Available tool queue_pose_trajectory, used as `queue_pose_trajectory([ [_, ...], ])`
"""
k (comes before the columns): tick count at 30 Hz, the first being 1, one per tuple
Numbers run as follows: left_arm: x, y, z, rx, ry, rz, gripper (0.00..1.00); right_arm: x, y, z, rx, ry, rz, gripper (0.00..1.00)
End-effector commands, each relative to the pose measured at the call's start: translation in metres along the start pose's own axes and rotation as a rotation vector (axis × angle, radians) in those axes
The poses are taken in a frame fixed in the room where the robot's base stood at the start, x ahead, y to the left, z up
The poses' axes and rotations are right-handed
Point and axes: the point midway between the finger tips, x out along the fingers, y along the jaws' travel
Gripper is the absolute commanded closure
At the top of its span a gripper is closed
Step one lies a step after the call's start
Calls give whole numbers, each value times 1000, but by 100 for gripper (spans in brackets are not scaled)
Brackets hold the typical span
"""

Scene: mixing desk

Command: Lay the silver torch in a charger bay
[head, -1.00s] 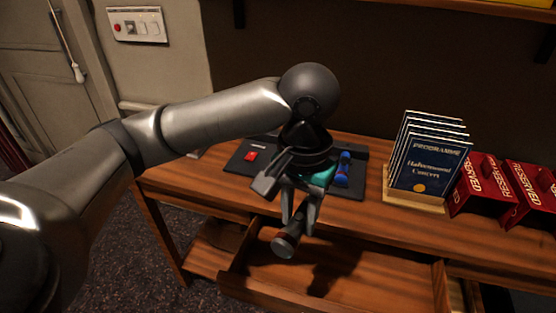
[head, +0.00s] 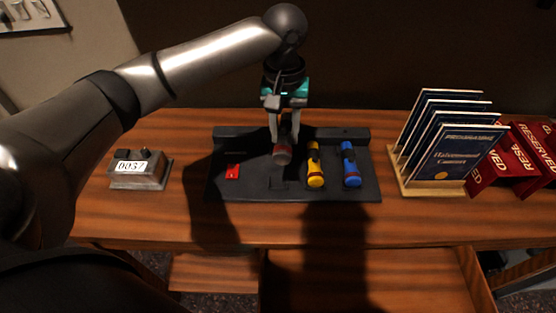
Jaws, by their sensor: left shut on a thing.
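The silver torch (head: 283,155) is held in my left gripper (head: 286,135), which is shut on it. Its round head end points toward me, and the fingers hide much of its body. The gripper is over the black charger (head: 300,194) on the desk, above a bay left of the yellow torch. I cannot tell whether the torch touches the charger. A yellow torch (head: 315,166) and a blue torch (head: 350,165) lie in bays to the right. My right gripper is not in view.
A red item (head: 233,171) is on the charger's left part. A grey counter box (head: 141,170) stands left of the charger. A programme rack (head: 445,150) and red reserved signs (head: 515,160) stand right. An open drawer (head: 375,280) is below the desk's front edge.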

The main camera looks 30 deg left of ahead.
Motion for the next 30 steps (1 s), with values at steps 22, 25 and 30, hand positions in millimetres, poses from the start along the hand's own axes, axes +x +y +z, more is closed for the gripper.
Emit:
queue_pose_trajectory([
  [22, 90, -19, -30, -109, 5, -24, 100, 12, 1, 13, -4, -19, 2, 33],
  [25, 107, -19, -30, -108, 6, -23, 100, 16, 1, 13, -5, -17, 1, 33],
  [30, 121, -19, -31, -108, 8, -21, 100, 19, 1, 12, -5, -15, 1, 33],
])
